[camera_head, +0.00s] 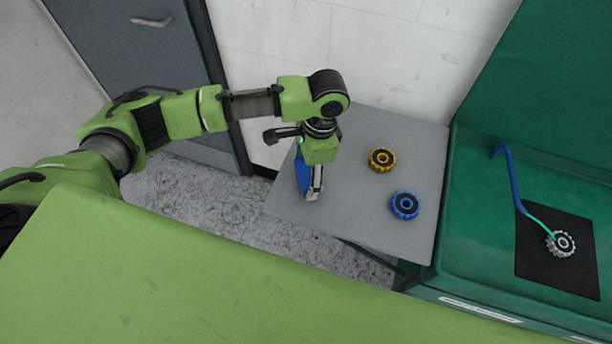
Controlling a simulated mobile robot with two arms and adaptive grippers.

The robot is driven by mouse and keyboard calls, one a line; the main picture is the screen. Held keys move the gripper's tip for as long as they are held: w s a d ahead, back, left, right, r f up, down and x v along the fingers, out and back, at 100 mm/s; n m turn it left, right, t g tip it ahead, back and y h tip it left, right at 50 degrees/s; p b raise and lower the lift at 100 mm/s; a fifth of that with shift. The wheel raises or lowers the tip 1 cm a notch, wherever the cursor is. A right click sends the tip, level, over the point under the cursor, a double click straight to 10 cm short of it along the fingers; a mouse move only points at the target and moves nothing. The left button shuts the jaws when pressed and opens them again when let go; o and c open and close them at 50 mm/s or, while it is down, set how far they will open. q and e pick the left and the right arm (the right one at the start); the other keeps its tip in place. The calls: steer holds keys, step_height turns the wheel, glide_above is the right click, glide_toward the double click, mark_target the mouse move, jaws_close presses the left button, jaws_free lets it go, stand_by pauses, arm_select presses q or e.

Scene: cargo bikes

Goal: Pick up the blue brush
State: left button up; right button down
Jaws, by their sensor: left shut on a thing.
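My left gripper (312,178) points down over the left part of the grey table. It is shut on a blue object with a pale edge, which appears to be the blue brush (302,174). The gripper hides part of the brush, and I cannot tell whether the brush still touches the table. My right gripper is not in view.
The grey table (355,225) also holds a yellow knobbed wheel (381,160) and a blue knobbed wheel (405,205). To its right, a green box (475,235) bears a black mat (535,262), a grey toothed wheel (561,244) and a bent blue-and-teal rod (511,176). A grey cabinet (150,60) stands behind left.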

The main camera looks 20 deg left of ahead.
arm_select(q)
steer(key=s+d+r, duration=0.1)
steer(key=r, duration=0.1)
steer(key=s+d+r+b, duration=0.1)
steer(key=r, duration=0.1)
steer(key=s+r, duration=0.1)
steer(key=r, duration=0.1)
steer(key=shift+s+d+r+b, duration=0.25)
steer(key=shift+d+r+b, duration=0.05)
steer(key=shift+d+b, duration=0.1)
steer(key=s+d+r, duration=0.5)
steer(key=s, duration=0.3)
steer(key=shift+d+b, duration=0.2)
steer(key=shift+b, duration=0.15)
